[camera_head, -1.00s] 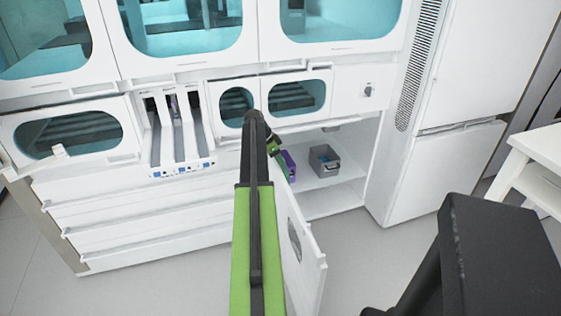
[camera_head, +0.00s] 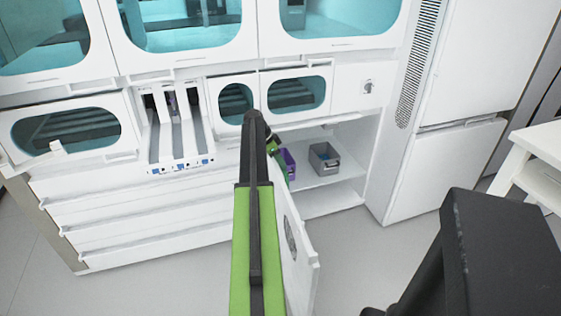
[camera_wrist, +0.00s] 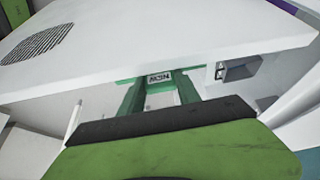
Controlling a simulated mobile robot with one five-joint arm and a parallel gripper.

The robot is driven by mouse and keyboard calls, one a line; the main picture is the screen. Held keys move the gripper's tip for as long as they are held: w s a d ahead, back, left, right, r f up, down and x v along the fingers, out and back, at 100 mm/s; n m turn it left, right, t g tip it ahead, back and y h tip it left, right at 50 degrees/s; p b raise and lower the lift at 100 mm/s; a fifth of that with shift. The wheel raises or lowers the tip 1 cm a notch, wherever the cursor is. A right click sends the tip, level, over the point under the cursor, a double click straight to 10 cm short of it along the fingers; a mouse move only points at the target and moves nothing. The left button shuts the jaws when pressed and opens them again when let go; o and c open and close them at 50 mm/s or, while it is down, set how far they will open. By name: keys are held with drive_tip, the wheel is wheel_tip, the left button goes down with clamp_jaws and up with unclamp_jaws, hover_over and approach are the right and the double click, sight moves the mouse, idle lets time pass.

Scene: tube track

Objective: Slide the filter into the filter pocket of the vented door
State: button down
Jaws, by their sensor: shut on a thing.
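The vented door (camera_head: 298,255) hangs open below the cabinet in the head view, seen nearly edge-on. In the wrist view the vented door (camera_wrist: 150,35) is a broad white panel with a dark slotted grille at left. My gripper (camera_wrist: 160,82) is shut on the filter (camera_wrist: 159,77), a thin piece with a small lettered label showing between the green fingers. The filter lies at the door's near edge, and most of it is hidden; I cannot tell whether it is inside the pocket. In the head view my gripper (camera_head: 272,147) is partly hidden behind my arm.
The open lower compartment holds a grey bin (camera_head: 324,158) and a purple bin (camera_head: 288,163). A tall white cabinet (camera_head: 440,165) stands to the right, a white table (camera_head: 542,145) at far right. White drawers (camera_head: 150,215) fill the left. Floor is bare in front.

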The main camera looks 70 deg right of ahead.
drive_tip(key=shift+r, duration=0.15)
drive_tip(key=shift+w+a+r+p, duration=0.2)
drive_tip(key=shift+a+r+p, duration=0.05)
drive_tip(key=shift+r+p, duration=0.4)
drive_tip(key=c, duration=0.8)
unclamp_jaws()
drive_tip(key=shift+o, duration=0.2)
drive_tip(key=p+v, duration=1.6)
drive_tip(key=v, duration=0.1)
drive_tip(key=shift+r, duration=0.2)
